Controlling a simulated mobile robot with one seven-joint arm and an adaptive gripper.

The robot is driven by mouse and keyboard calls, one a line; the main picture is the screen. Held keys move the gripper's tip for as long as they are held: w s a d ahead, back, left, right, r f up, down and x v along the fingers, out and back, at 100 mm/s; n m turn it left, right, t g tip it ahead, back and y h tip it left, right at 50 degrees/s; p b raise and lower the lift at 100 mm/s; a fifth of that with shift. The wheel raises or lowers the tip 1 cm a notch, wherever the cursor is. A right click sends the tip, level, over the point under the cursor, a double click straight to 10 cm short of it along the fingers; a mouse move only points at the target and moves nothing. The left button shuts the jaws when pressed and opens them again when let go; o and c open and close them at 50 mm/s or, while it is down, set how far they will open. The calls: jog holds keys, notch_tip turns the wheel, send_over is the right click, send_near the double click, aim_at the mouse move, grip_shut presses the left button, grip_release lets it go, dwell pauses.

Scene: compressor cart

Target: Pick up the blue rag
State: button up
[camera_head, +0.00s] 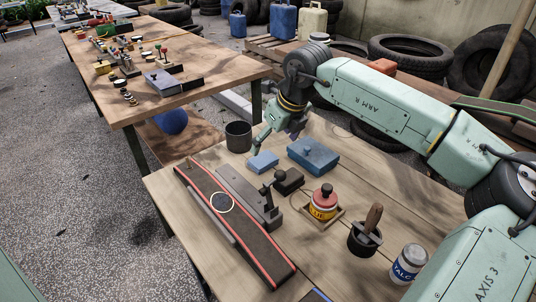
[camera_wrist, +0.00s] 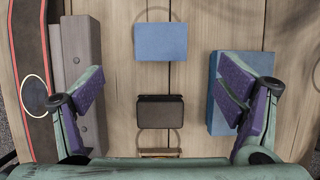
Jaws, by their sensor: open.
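The blue rag (camera_head: 263,162) is a small, flat-looking blue rectangle lying on the near wooden workbench. It also shows in the upper middle of the wrist view (camera_wrist: 161,41). My gripper (camera_head: 279,137) is open and empty above the bench, close to the rag's far side in the head view. In the wrist view my purple-padded fingers (camera_wrist: 163,90) stand wide apart at left and right. The rag lies between them sideways but higher in the picture, and neither finger appears to touch it.
A blue box (camera_head: 313,155) stands right of the rag. A dark block (camera_head: 288,181) and a grey metal bar (camera_head: 240,192) are close by, with a red-edged belt (camera_head: 215,200) beyond the bar. A dark cup (camera_head: 238,136), glue bottle (camera_head: 323,202) and talc can (camera_head: 408,264) also stand on the bench.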

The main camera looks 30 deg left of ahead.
aim_at(263, 158)
jog(key=x, duration=0.3)
jog(key=shift+s+a+f+p, duration=0.15)
jog(key=shift+s+a+p, duration=0.05)
jog(key=shift+p, duration=0.1)
jog(key=x, duration=0.2)
jog(key=p+x, duration=0.2)
jog(key=x, duration=0.1)
jog(key=shift+w+a+f, duration=0.2)
jog(key=shift+w, duration=0.1)
jog(key=shift+c, duration=0.2)
jog(key=c, duration=1.2)
jog(key=shift+r, duration=0.15)
notch_tip(263, 158, up, 10)
jog(key=b, duration=0.2)
